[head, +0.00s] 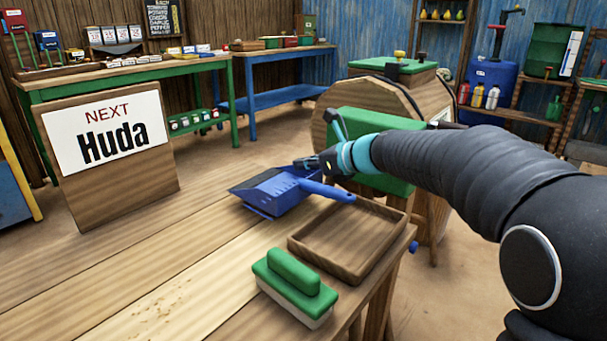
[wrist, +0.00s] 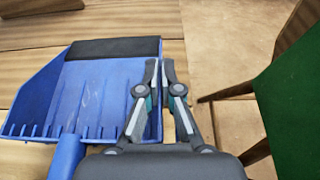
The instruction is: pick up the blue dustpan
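The blue dustpan (head: 268,194) lies at the far edge of the wooden table, its handle (head: 328,190) pointing right in the head view. In the wrist view the pan (wrist: 95,95) fills the left half, with a dark strip along its far edge and its handle at the bottom left. My gripper (head: 325,164) is at the pan's far side. In the wrist view my fingers (wrist: 160,75) are close together, one on each side of the pan's right side wall, pinching it. I cannot tell if the pan is clear of the table.
A shallow wooden tray (head: 310,255) sits right of the dustpan, beneath its handle end. A green brush (head: 290,285) lies in front. A barrel-like wooden stand with a green panel (head: 370,120) is close behind my gripper.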

